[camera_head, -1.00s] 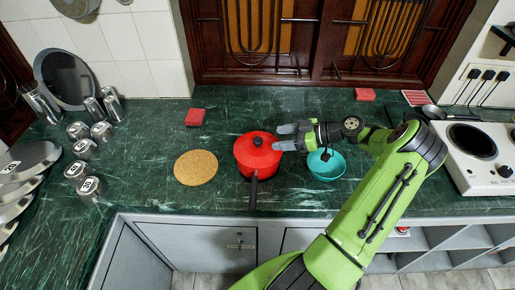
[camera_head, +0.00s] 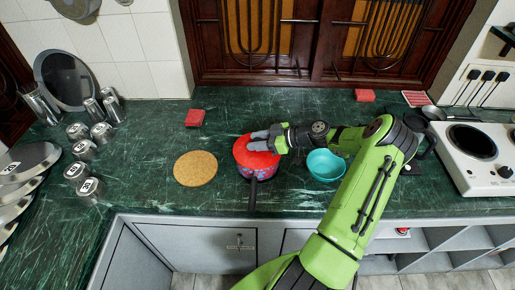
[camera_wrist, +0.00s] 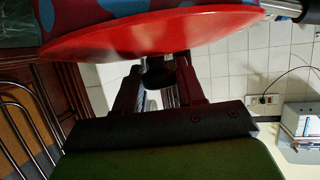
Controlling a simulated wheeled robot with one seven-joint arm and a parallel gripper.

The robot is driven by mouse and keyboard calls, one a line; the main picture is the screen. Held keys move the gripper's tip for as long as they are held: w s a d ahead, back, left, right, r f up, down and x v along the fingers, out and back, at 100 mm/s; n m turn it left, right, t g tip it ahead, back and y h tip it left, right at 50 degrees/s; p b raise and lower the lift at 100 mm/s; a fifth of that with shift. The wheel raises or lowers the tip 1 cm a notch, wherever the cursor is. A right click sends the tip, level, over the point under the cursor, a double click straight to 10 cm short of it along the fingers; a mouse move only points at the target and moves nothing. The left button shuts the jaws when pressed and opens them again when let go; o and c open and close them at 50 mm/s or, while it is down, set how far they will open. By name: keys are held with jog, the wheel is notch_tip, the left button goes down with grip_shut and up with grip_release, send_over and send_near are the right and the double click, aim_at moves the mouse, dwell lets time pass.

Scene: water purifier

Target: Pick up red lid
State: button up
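The red lid (camera_head: 243,158) is at the top of the patterned pot (camera_head: 262,171), whose handle points toward the front edge. I cannot tell whether the lid is fully seated. My gripper (camera_head: 257,140) reaches in from the right over the lid, with its two fingers on either side of the middle. In the wrist view the dark knob (camera_wrist: 158,74) sits between the fingers, close against both. The red lid (camera_wrist: 150,38) fills the upper part of that view, and the patterned pot (camera_wrist: 90,10) shows past it. The fingers hide the knob in the head view.
A teal bowl (camera_head: 325,168) stands right of the pot, below my arm. A round cork mat (camera_head: 195,168) lies to the left. Red blocks (camera_head: 195,117) are near the back, metal canisters (camera_head: 85,150) at far left, and a stove (camera_head: 480,165) at far right.

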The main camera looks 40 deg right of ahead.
grip_shut()
